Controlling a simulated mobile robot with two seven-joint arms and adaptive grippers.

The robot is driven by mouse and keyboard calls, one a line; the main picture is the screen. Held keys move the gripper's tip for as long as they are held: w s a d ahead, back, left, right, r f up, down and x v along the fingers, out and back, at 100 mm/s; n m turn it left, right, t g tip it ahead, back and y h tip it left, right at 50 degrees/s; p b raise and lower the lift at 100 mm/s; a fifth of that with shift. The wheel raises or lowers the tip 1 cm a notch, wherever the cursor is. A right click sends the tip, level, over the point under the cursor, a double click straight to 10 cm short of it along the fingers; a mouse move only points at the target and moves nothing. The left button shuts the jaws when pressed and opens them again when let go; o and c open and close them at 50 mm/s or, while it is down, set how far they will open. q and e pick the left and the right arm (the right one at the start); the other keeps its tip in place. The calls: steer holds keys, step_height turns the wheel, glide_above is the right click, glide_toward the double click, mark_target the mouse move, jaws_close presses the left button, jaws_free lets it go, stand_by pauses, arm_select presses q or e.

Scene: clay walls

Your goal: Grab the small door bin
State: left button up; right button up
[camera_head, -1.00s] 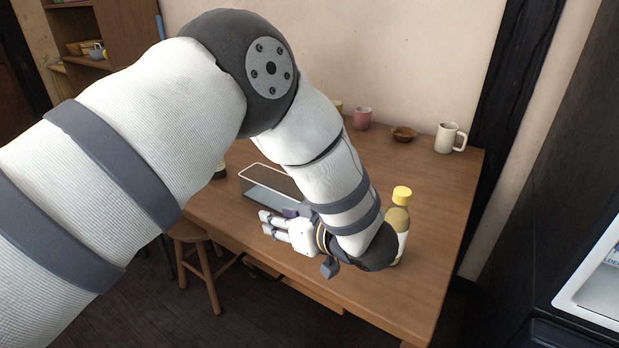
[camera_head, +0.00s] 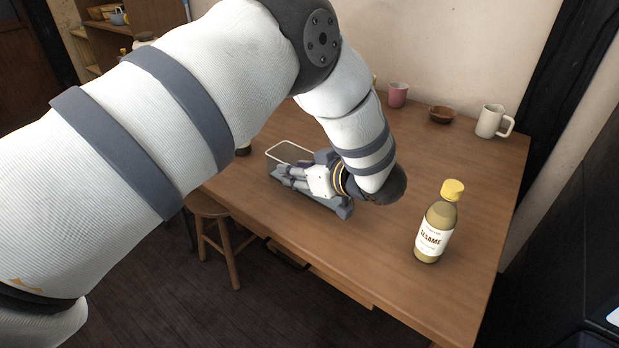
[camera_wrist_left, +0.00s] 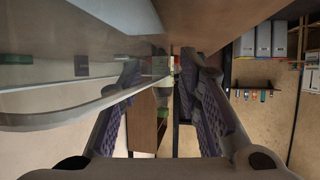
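The small door bin (camera_head: 290,153), a see-through box with a pale rim, lies on the wooden table near its front edge. My left gripper (camera_head: 283,174) is low over its near side and hides part of it. In the left wrist view the two fingers stand apart, with a gap between the pads (camera_wrist_left: 163,64). The bin's clear wall and rim (camera_wrist_left: 60,110) fill the left side and run in toward the left finger. I cannot tell whether a finger touches the wall. My right gripper is not in view.
On the table (camera_head: 390,260), a sesame bottle (camera_head: 435,228) with a yellow cap stands right of my gripper. A pink cup (camera_head: 398,95), a brown bowl (camera_head: 442,115) and a white mug (camera_head: 492,121) are at the back. A wooden stool (camera_head: 212,215) stands in front.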

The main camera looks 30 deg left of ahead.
arm_select(q)
steer(key=shift+w+a+f, duration=0.1)
steer(key=shift+a+f, duration=0.1)
steer(key=shift+a, duration=0.2)
jaws_close()
steer(key=shift+r, duration=0.1)
